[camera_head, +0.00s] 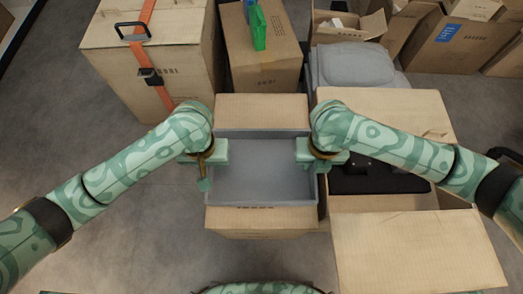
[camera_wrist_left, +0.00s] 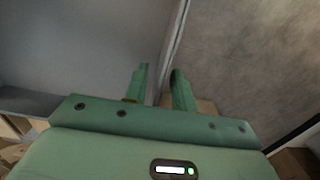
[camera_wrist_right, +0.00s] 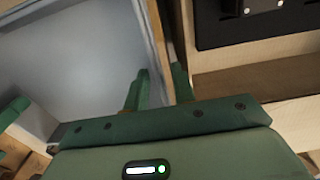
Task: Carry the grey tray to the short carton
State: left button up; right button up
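The grey tray (camera_head: 262,185) is open and empty, level between my two grippers. A low brown carton (camera_head: 262,222) lies directly under it, with flaps showing in front and behind; I cannot tell whether the tray rests on it or hangs just above. My left gripper (camera_head: 206,165) has its fingers on both sides of the tray's left wall; this shows in the left wrist view (camera_wrist_left: 160,85). My right gripper (camera_head: 318,160) has its fingers on both sides of the right wall, also in the right wrist view (camera_wrist_right: 160,82). Both look closed on the walls.
An open carton (camera_head: 415,250) with a black case (camera_head: 375,180) stands close on the right. A tall strapped carton (camera_head: 105,60) stands at back left. Another carton (camera_head: 270,75) with a green item (camera_head: 258,25) and a grey cushion (camera_head: 355,65) are behind. Floor at left is clear.

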jog(key=shift+r, duration=0.4)
pick_arm(q)
notch_tip(320, 180, up, 12)
pick_arm(e)
notch_tip(320, 180, up, 11)
jog(key=shift+r, duration=0.1)
dwell(0.4)
